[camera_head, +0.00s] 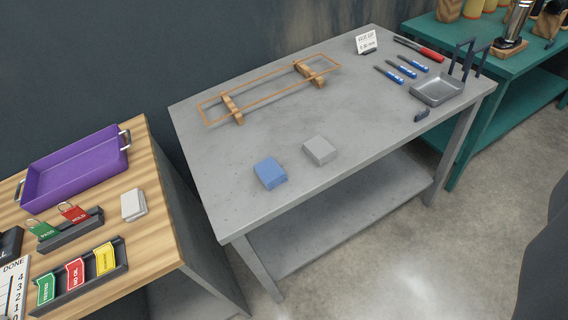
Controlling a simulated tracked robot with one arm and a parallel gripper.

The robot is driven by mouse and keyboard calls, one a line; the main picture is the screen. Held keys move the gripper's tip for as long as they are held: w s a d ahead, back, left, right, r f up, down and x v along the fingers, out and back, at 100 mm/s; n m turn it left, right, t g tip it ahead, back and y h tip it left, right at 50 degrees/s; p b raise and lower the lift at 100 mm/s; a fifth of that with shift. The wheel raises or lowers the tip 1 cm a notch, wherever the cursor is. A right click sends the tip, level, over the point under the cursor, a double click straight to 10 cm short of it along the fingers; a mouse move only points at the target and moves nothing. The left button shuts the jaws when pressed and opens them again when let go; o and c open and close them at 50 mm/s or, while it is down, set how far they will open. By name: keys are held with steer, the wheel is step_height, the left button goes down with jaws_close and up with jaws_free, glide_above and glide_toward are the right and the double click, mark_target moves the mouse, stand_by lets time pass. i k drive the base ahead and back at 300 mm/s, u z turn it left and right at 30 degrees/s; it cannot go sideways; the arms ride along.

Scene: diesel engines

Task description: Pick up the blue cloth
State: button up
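The blue cloth (270,173) is a small folded block. It lies flat on the grey metal table (240,150), near the front edge and left of the middle. A similar grey folded cloth or block (320,150) lies just to its right, with a small gap between them. My gripper is not in view, so its state does not show. Nothing covers the blue cloth.
An orange wire frame on wooden supports (231,109) stands behind. Blue-handled tools (390,76), a red-handled tool (420,49) and a metal tray (437,89) are at right. A wooden bench (155,235) with a purple tray (78,166) stands left.

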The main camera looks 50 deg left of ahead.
mark_target(271, 173)
steer(key=z, duration=0.05)
steer(key=i, duration=1.1)
steer(key=u, duration=1.8)
